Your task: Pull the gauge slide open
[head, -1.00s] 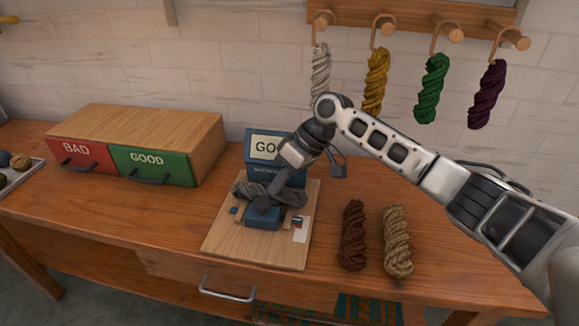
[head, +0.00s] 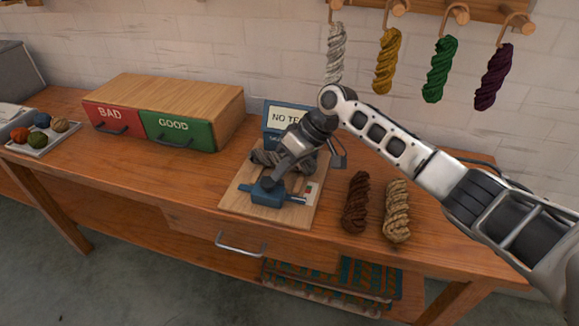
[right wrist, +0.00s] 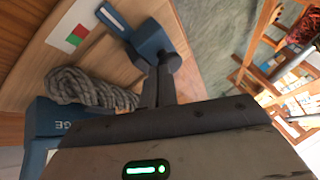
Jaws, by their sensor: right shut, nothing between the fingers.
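The gauge stands on a wooden board (head: 238,203) on the bench. Its blue slide (head: 268,196) is near the board's front edge, apart from the grey skein (head: 262,158) behind it. A dark knob stands on the slide (right wrist: 150,38), which also shows in the right wrist view. My right gripper (head: 274,180) is shut and empty, its fingertips down at the knob on the skein side. They look to touch it, but the exact contact is hard to see. The gauge's display (head: 285,118) reads "NO TE…", the rest hidden by my arm. My left gripper is out of view.
A brown skein (head: 356,203) and a tan skein (head: 397,212) lie right of the board. A box with red BAD (head: 113,119) and green GOOD (head: 180,131) drawers stands at left, beyond it a tray (head: 38,146) of wool balls. Skeins hang on wall pegs.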

